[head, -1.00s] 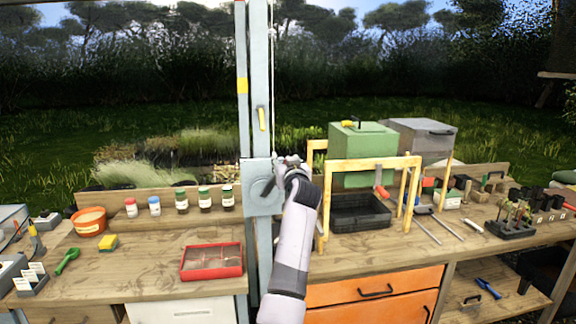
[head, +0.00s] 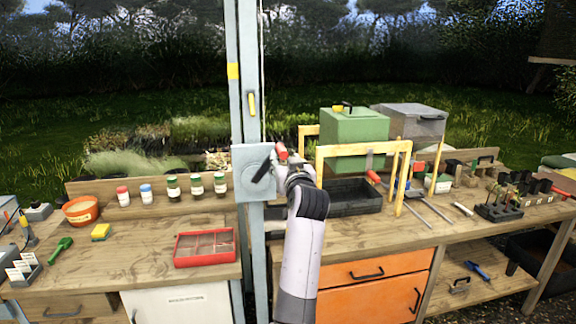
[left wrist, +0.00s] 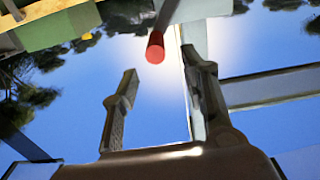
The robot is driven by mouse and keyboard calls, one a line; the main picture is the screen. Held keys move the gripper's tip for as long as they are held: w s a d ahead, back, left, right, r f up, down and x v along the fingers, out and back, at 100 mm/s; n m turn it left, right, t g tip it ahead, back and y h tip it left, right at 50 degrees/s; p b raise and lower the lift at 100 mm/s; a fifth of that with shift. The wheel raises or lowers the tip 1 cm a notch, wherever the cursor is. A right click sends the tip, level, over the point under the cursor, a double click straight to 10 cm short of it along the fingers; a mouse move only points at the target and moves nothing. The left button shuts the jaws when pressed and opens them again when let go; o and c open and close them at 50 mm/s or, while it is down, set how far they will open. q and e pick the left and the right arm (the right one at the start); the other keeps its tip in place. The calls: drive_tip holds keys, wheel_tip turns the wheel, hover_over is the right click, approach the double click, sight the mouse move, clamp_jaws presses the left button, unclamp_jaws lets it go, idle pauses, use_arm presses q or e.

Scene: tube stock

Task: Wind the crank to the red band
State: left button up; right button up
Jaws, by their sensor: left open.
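The crank's grey plate (head: 247,188) is on a tall grey post (head: 250,228). A dark crank arm (head: 263,169) slants up and right across it to a red grip (head: 282,151). My left gripper (head: 289,161) is just below and right of the grip, its fingers hard to make out there. In the left wrist view its two fingers (left wrist: 159,62) are open and apart, and the red grip's round end (left wrist: 155,47) shows near the gap between the tips. A yellow band (head: 232,71) and a yellow pointer (head: 252,104) are higher on the post. I see no red band on it.
A bench carries a red divided tray (head: 206,262) and several small jars left of the post. Right of it stand a yellow frame (head: 320,170), a black crate (head: 352,210) and a green box (head: 355,124). Orange drawers (head: 365,272) are below.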

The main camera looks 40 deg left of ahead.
use_arm(q)
drive_tip(key=shift+v, duration=1.2)
drive_tip(key=shift+f, duration=0.1)
